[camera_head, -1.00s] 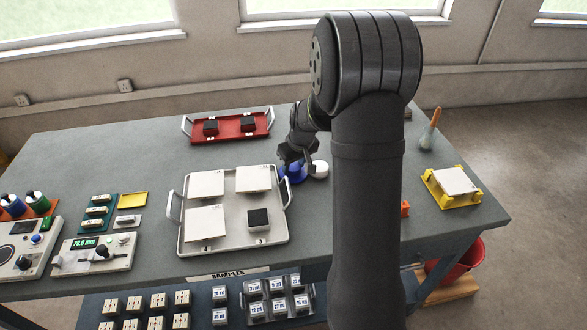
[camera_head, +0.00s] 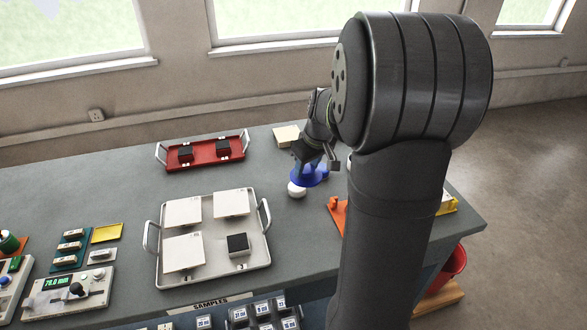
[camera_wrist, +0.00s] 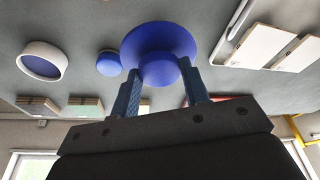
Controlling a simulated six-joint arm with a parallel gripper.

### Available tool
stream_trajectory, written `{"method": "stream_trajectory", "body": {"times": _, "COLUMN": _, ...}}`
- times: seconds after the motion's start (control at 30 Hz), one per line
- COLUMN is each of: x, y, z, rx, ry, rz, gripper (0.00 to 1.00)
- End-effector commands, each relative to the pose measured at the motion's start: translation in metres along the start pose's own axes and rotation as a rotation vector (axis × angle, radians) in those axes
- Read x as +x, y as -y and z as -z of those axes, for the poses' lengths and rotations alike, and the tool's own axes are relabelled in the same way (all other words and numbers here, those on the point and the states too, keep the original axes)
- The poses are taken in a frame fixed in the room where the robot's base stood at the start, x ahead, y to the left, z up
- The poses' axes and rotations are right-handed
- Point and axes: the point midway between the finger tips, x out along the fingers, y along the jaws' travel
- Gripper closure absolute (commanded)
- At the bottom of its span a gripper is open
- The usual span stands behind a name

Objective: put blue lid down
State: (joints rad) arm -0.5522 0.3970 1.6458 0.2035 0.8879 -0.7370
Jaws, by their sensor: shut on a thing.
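The blue lid (camera_head: 309,178) is round and wide with a knob. My gripper (camera_head: 317,160) is shut on it. In the wrist view the lid (camera_wrist: 160,42) sits between my two blue fingers (camera_wrist: 160,95), held by its knob. In the camera_head view it shows just behind and right of a white round pot (camera_head: 297,189). In the wrist view a white-rimmed round pot (camera_wrist: 42,62) with a blue inside stands apart from the lid. I cannot tell whether the lid touches the table.
A smaller blue round piece (camera_wrist: 109,63) is close to the lid. A metal tray (camera_head: 215,276) with white tiles and a dark block stands front left. A red tray (camera_head: 204,161) is behind it. A pale block (camera_head: 287,136) stands at the back. My arm hides the table's right part.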

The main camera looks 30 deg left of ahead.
Motion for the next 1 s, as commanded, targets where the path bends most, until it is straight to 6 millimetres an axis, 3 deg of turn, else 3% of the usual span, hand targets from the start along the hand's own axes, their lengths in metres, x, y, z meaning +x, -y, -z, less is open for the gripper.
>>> {"method": "stream_trajectory", "body": {"times": 0.17, "x": -0.007, "y": -0.025, "z": 0.003, "rx": 0.041, "ry": 0.000, "rz": -0.011, "gripper": 0.83}}
{"method": "stream_trajectory", "body": {"times": 0.27, "x": -0.007, "y": -0.056, "z": 0.013, "rx": 0.104, "ry": 0.002, "rz": -0.028, "gripper": 0.83}}
{"method": "stream_trajectory", "body": {"times": 0.47, "x": -0.007, "y": -0.141, "z": 0.031, "rx": 0.284, "ry": 0.004, "rz": -0.075, "gripper": 0.83}}
{"method": "stream_trajectory", "body": {"times": 0.7, "x": -0.006, "y": -0.244, "z": 0.030, "rx": 0.510, "ry": 0.005, "rz": -0.138, "gripper": 0.83}}
{"method": "stream_trajectory", "body": {"times": 0.9, "x": -0.006, "y": -0.309, "z": 0.018, "rx": 0.664, "ry": 0.002, "rz": -0.183, "gripper": 0.83}}
{"method": "stream_trajectory", "body": {"times": 1.0, "x": -0.006, "y": -0.328, "z": 0.012, "rx": 0.713, "ry": 0.001, "rz": -0.198, "gripper": 0.83}}
